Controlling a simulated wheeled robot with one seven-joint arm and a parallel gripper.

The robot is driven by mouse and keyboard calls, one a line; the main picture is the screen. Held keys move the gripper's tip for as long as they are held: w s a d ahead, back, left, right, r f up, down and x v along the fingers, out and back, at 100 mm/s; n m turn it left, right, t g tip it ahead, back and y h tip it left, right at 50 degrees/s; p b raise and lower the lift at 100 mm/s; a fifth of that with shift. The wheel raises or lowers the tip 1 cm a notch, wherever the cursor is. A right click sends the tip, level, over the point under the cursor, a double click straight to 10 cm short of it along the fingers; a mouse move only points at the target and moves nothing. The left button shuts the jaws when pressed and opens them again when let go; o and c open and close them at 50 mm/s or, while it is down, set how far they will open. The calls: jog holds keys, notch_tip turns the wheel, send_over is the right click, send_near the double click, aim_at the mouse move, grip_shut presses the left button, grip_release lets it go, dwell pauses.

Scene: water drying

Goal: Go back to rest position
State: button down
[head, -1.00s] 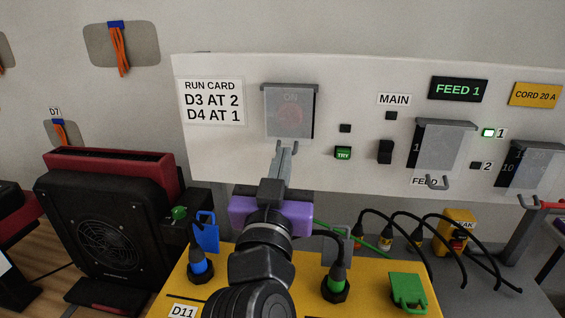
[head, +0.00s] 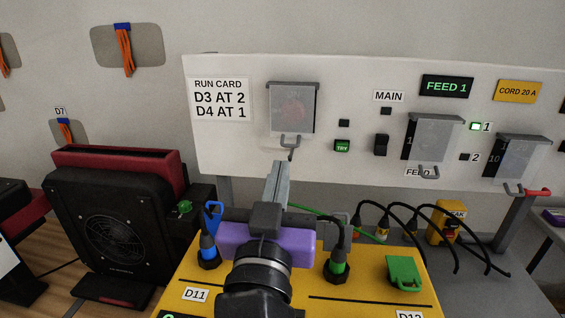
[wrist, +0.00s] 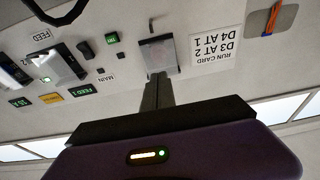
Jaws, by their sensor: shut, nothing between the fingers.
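My gripper (head: 280,172) is in the middle of the head view, its purple body above the yellow unit and its fingers pointing up toward the white panel. The fingers are together with nothing between them. They end just below the hook of a grey clear-covered box (head: 292,108) on the panel; I cannot tell the exact gap in depth. In the wrist view, which shows the panel upside down, the closed fingers (wrist: 156,92) point at the same covered box (wrist: 158,54).
The white panel (head: 240,150) carries a run card (head: 220,100), a green TRY button (head: 342,146), a black MAIN switch (head: 381,145) and two more covered boxes. The yellow unit (head: 365,300) has blue and green plugs with black cables. A black and red fan unit (head: 110,235) stands left.

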jog(key=s+a+n+y, duration=0.4)
jog(key=s+n+y, duration=0.1)
jog(key=s+y, duration=0.1)
jog(key=s+d+f+n+g+y+p, duration=0.1)
jog(key=s+d+f+y, duration=0.15)
jog(key=f, duration=0.35)
jog(key=s+d+f+n+y+p, duration=0.1)
jog(key=s+d+f+n, duration=0.1)
jog(key=s+d+f, duration=0.25)
jog(key=s+d+f+m+g+h+p, duration=0.2)
jog(key=s+d+f, duration=0.4)
jog(key=s+d, duration=0.4)
jog(key=s+d+f+m+g+h+p, duration=0.2)
jog(key=s+d+f+m+h, duration=0.3)
jog(key=s+d, duration=0.6)
jog(key=s+f+h, duration=0.1)
jog(key=s, duration=0.2)
jog(key=shift+d+f+m+g+h, duration=0.15)
jog(key=shift+f+m+g+h, duration=0.15)
jog(key=shift+g+h, duration=0.1)
